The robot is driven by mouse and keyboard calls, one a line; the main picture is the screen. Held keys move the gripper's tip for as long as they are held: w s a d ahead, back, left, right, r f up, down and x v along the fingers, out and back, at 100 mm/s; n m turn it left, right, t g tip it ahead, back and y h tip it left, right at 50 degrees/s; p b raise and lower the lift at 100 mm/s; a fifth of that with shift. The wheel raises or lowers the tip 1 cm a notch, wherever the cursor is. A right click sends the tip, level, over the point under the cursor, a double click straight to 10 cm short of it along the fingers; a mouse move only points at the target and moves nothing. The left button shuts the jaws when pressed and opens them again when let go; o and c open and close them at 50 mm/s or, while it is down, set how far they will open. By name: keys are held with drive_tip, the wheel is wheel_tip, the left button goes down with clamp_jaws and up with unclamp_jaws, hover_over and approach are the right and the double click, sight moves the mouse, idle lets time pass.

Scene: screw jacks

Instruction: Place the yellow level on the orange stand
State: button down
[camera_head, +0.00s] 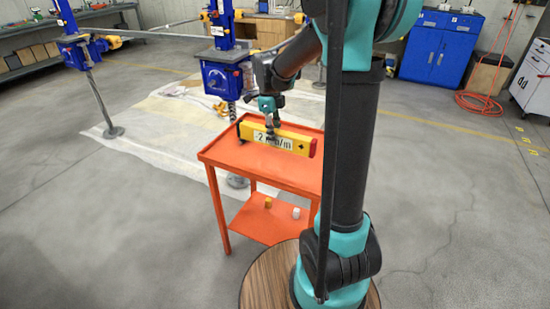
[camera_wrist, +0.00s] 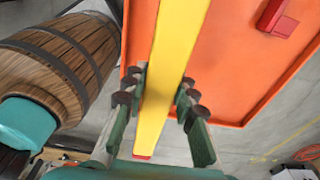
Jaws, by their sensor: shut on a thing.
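The yellow level (camera_head: 295,142) with red ends shows in the head view just over the top of the orange stand (camera_head: 222,157). My gripper (camera_head: 270,133) comes down on it from above and is shut on it near its middle. In the wrist view the level (camera_wrist: 174,50) runs between the two rows of fingers (camera_wrist: 160,95), with the stand's orange top (camera_wrist: 225,85) below. I cannot tell whether the level touches the top or hangs a little above it.
A small red block (camera_wrist: 272,14) lies on the stand's top in the wrist view. A wooden barrel (camera_wrist: 65,60) stands beside the stand. A blue screw jack (camera_head: 222,78) stands behind.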

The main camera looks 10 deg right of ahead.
wheel_tip(320, 180, down, 11)
drive_tip(key=shift+r, duration=0.1)
idle(0.4)
drive_tip(key=c, duration=1.2)
unclamp_jaws()
